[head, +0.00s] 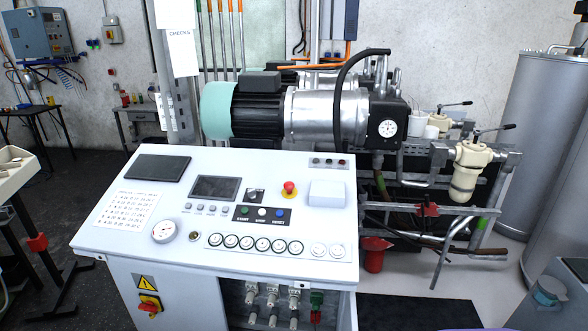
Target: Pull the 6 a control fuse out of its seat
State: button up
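A white control console (130,235) stands in the middle of the head view. Below its sloping top is an open recess (235,300) with several small whitish cylindrical fittings (272,297) in a row and a green fitting (317,299) at the right. I cannot tell whether any of these is the 6 A control fuse; no rating can be read, and the recess's lower part is cut off by the picture's edge. My gripper is not in view.
The console top carries a red emergency button (289,188), a gauge (164,231), a small screen (215,188) and a row of round dials (263,244). A yellow-red switch (149,303) is on its front. A motor and pump (325,110) stand behind; pipes and a cream filter (466,170) stand right.

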aim_at(251, 294)
jog(key=j+z, duration=0.15)
jog(key=z, duration=0.3)
jog(key=j+z, duration=0.15)
jog(key=z, duration=0.35)
jog(key=j+z, duration=0.15)
jog(key=j, duration=0.25)
jog(key=k+j+z, duration=0.15)
jog(key=j, duration=0.25)
jog(key=k+j+z, duration=0.15)
jog(key=j, duration=0.2)
jog(key=j+z, duration=0.1)
jog(key=j, duration=0.3)
jog(key=k+j+z, duration=0.15)
jog(key=j, duration=0.2)
jog(key=k+j+z, duration=0.15)
jog(key=j, duration=0.2)
jog(key=k+j, duration=0.15)
jog(key=j, duration=0.15)
jog(key=k+j, duration=0.15)
jog(key=j, duration=0.15)
